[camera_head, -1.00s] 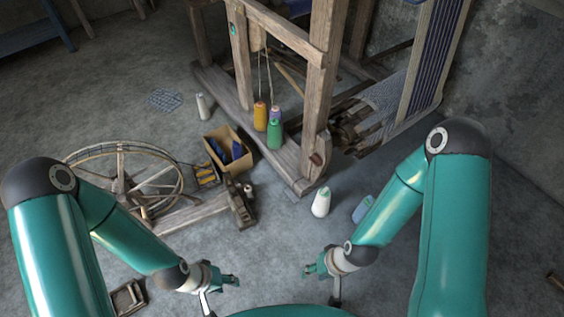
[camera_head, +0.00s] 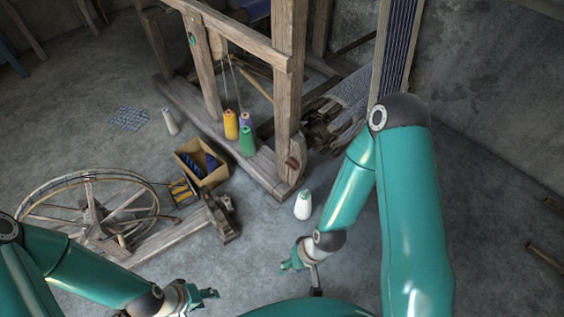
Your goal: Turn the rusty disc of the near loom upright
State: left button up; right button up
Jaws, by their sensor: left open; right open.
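The near wooden loom (camera_head: 292,80) stands at the upper middle. A small rusty-brown disc (camera_head: 293,164) shows low on its near upright post, just above the base beam; its exact tilt is too small to tell. My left gripper (camera_head: 203,301) is open and empty at the bottom, left of the middle and well short of the loom. My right gripper (camera_head: 301,278) is open and empty at the bottom middle, nearer the camera than the disc and apart from it.
A white cone (camera_head: 303,206) stands on the floor just before the post. Coloured thread cones (camera_head: 247,140) stand on the base beam. A cardboard box (camera_head: 205,178) and a spinning wheel (camera_head: 95,212) are at left. The floor between grippers and loom is mostly clear.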

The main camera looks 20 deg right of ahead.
aim_at(291, 163)
jog(key=i, duration=0.85)
jog(key=z, duration=0.05)
